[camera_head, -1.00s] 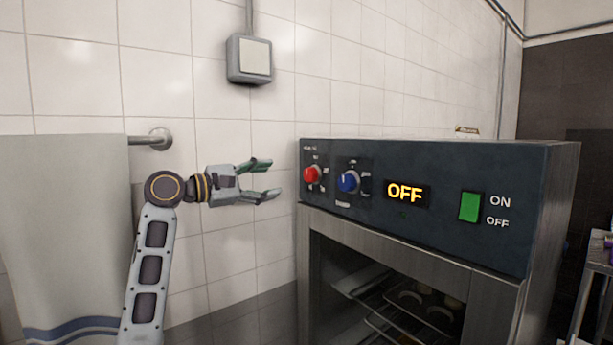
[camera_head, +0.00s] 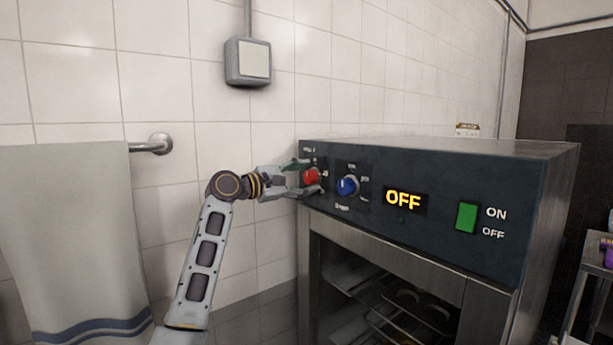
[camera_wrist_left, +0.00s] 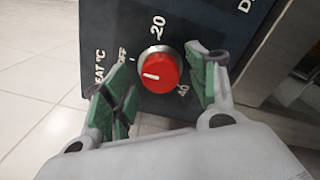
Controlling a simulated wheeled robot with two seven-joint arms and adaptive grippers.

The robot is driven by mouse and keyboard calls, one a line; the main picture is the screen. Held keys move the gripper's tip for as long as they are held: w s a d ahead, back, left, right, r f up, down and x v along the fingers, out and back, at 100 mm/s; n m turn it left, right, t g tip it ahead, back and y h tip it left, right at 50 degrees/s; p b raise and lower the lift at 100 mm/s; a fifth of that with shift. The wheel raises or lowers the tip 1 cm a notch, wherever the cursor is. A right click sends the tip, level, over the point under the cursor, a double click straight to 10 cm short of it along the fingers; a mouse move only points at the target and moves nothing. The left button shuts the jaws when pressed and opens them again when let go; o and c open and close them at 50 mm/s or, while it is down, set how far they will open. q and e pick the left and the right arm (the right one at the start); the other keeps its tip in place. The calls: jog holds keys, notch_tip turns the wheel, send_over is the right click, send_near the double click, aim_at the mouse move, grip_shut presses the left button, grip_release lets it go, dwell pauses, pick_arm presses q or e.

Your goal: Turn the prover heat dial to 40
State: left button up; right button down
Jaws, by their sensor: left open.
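The prover (camera_head: 440,165) has a dark panel with a red heat dial (camera_head: 311,177) at its left end. The dial also shows in the left wrist view (camera_wrist_left: 158,72), with a white mark on its face pointing left, toward OFF. The labels OFF, 20 and 40 stand around it, and part of HEAT °C shows. My left gripper (camera_head: 316,178) is at the dial, its open fingers on either side of it. In the wrist view a gap shows between the dial and each green fingertip pad (camera_wrist_left: 163,88). My right gripper is not in view.
A blue dial (camera_head: 347,185) sits just right of the red one. Further right are a display (camera_head: 404,200) reading OFF and a green ON/OFF switch (camera_head: 467,216). A towel (camera_head: 70,230) hangs at the left. Racks (camera_head: 380,305) show inside the prover.

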pick_arm(q)
jog(key=shift+w+d, duration=0.3)
jog(key=shift+d, duration=0.1)
jog(key=c, duration=1)
